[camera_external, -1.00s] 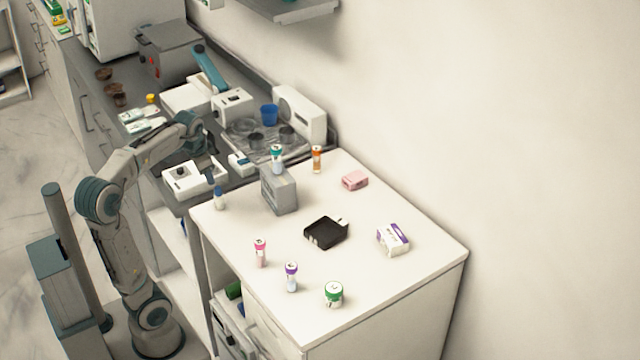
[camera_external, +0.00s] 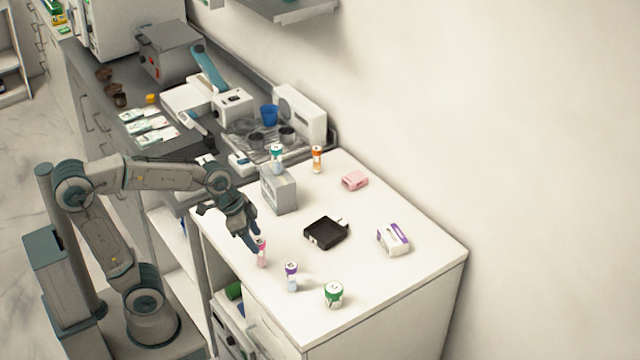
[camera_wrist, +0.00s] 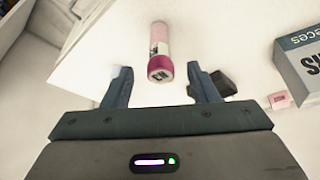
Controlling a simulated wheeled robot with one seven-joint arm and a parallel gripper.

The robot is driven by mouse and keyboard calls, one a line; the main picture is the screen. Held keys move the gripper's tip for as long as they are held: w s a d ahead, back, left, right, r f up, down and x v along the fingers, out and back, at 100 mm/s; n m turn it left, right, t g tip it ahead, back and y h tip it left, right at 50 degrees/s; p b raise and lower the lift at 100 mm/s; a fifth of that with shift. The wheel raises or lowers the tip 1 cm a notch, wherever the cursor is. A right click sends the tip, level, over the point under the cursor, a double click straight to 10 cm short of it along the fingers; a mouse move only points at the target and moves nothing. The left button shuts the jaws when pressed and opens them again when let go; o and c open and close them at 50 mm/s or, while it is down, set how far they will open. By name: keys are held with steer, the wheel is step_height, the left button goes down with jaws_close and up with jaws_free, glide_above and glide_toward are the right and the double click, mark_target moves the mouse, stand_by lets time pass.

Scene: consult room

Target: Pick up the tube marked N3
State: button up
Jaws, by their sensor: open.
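A tube with a pink cap (camera_external: 261,254) stands on the white table near its left edge. In the wrist view the same pink-capped tube (camera_wrist: 159,50) shows between and beyond my finger tips, its cap toward me; the mark on the cap is too small to read surely. My gripper (camera_external: 254,243) is open, right beside the tube's top, with nothing held. The two fingers also show in the wrist view (camera_wrist: 159,72), one on each side of the tube. A purple-capped tube (camera_external: 291,277) stands close by. I cannot read which tube is N3.
A green-capped jar (camera_external: 333,295), a black tray (camera_external: 325,234), a purple-white box (camera_external: 393,240) and a pink box (camera_external: 355,180) sit on the table. A grey box (camera_external: 279,192) carries a teal-capped tube (camera_external: 277,158). An orange-capped tube (camera_external: 317,159) stands behind.

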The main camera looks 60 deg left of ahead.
mark_target(261, 254)
steer(key=x, duration=0.5)
steer(key=shift+f, duration=0.4)
steer(key=c, duration=1)
steer(key=shift+r, duration=0.1)
